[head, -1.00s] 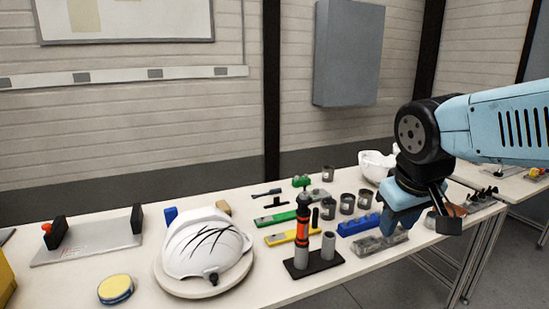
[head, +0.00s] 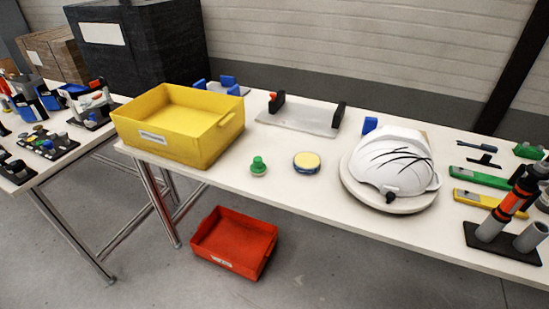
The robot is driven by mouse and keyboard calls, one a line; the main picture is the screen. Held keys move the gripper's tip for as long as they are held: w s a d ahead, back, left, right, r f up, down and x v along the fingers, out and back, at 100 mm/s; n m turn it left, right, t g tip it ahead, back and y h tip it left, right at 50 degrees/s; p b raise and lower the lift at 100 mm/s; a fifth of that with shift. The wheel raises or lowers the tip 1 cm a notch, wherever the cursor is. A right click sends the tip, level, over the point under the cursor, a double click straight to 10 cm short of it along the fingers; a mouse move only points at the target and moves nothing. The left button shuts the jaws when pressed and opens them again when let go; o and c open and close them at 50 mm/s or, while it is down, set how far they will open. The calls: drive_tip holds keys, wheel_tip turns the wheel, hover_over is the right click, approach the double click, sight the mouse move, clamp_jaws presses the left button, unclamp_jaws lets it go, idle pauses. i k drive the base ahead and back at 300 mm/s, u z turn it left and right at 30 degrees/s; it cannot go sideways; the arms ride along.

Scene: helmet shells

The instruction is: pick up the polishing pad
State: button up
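A round disc with a pale yellow top and a dark blue rim, which looks like the polishing pad (head: 306,161), lies flat on the white table (head: 300,193). It lies between a small green knobbed piece (head: 258,166) and a white helmet shell (head: 393,160) with black crack-like lines. Nothing covers the disc. My gripper is outside the current head view, so its opening and distance from the disc cannot be seen.
A yellow bin (head: 178,125) stands on the table's left end; a red bin (head: 235,242) sits on the floor below. A grey plate with black end blocks (head: 300,117) lies behind the disc. A black-based stand with an orange-banded tool (head: 508,208) stands at right.

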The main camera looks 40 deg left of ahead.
sight(258, 168)
drive_tip(key=z, duration=1.05)
drive_tip(key=i, duration=0.1)
drive_tip(key=u, duration=3)
drive_tip(key=k, duration=0.75)
drive_tip(key=u, duration=0.25)
drive_tip(key=i, duration=0.75)
drive_tip(key=z, duration=0.15)
